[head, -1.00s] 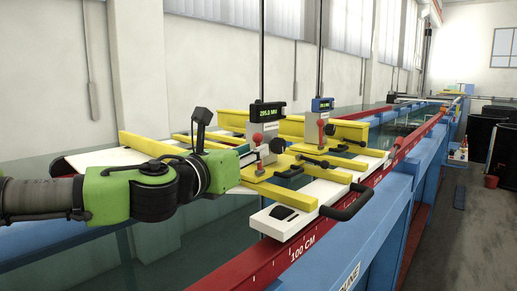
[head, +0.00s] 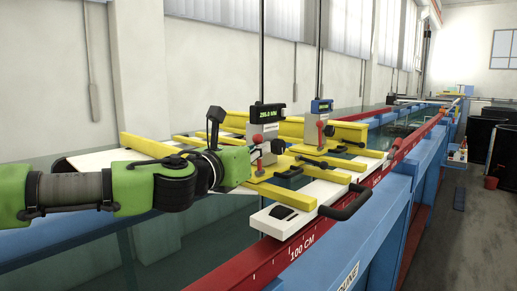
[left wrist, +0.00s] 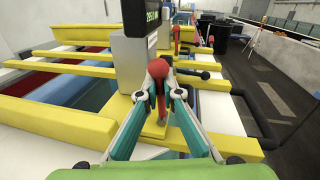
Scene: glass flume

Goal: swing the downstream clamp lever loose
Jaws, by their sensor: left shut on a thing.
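Two gauge carriages stand on the flume, each with a red-knobbed lever. The nearer red-knobbed lever (head: 258,139) stands upright in front of the nearer grey gauge post (head: 266,126). My left gripper (left wrist: 159,98) is shut on this lever, just under its red ball (left wrist: 157,68). In the head view the green wrist partly hides the fingertips. The farther red-knobbed lever (head: 321,125) stands free by the second gauge (head: 322,105). I cannot tell from the pictures which one is named downstream. My right gripper is not in view.
Yellow carriage bars (head: 152,145) surround the gripper closely. A black lever handle (head: 289,174) sticks out just right of the wrist, and a black loop handle (head: 349,201) sits at the near right. The red rail (head: 272,267) with its scale runs along the flume's side.

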